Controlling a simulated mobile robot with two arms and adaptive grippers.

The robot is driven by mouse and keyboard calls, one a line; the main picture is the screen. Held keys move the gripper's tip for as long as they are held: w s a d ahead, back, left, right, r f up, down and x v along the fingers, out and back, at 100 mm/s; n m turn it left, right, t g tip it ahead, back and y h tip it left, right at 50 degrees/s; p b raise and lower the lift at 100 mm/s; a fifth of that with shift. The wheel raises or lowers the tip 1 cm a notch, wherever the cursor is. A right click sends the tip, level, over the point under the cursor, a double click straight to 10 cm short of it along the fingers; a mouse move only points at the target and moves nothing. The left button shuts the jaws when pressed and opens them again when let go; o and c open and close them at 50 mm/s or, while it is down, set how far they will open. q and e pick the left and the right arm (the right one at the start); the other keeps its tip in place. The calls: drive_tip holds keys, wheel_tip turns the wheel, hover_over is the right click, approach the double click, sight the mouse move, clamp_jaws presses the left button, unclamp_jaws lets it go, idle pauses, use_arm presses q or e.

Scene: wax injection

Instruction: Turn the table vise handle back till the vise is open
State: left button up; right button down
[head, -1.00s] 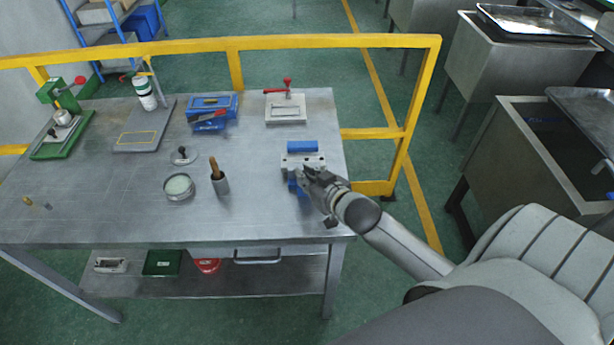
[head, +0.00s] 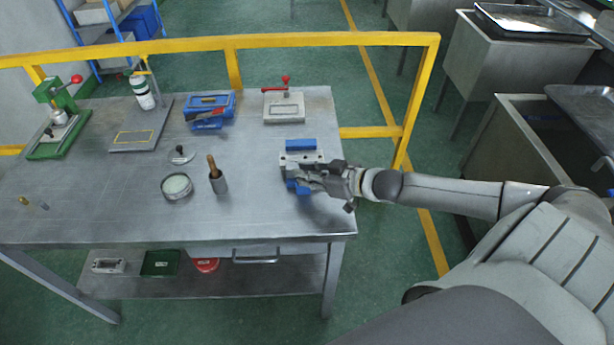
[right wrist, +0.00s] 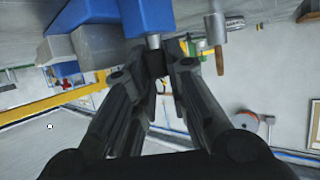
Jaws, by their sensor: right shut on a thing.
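The table vise (head: 300,146) stands near the right end of the metal table, with blue parts and grey jaws. In the right wrist view its blue body (right wrist: 146,16) and grey jaw blocks (right wrist: 97,44) fill the top. A short metal screw (right wrist: 153,41) runs from the blue body to the dark handle end between my fingers. My right gripper (head: 303,181) is at the vise's near side, shut on the handle; its fingertips (right wrist: 162,66) close around it in the right wrist view. The fingers hide most of the handle. My left gripper is not in view.
A yellow rail (head: 235,68) runs behind the table. The table's front left is mostly clear.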

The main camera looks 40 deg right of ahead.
drive_tip(key=shift+w+d+r+n+g+y+b, duration=0.15)
drive_tip(key=shift+n+g+y, duration=0.15)
drive_tip(key=shift+n+y, duration=0.35)
drive_tip(key=shift+w+d+n+g+y+b, duration=0.15)
drive_tip(key=shift+n+g+y, duration=0.15)
drive_tip(key=shift+n+y, duration=0.35)
drive_tip(key=shift+s, duration=0.1)
drive_tip(key=shift+n+g+y+p, duration=0.4)
drive_tip(key=shift+n+g+y, duration=0.2)
drive_tip(key=shift+n+y, duration=0.1)
drive_tip(key=shift+n+g+y, duration=0.9)
drive_tip(key=shift+n+g, duration=0.2)
drive_tip(key=shift+n, duration=0.1)
drive_tip(key=shift+n+g, duration=0.3)
drive_tip(key=shift+n, duration=0.1)
drive_tip(key=c, duration=1.5)
unclamp_jaws()
drive_tip(key=shift+c, duration=0.2)
drive_tip(key=shift+o, duration=0.5)
drive_tip(key=shift+r, duration=0.1)
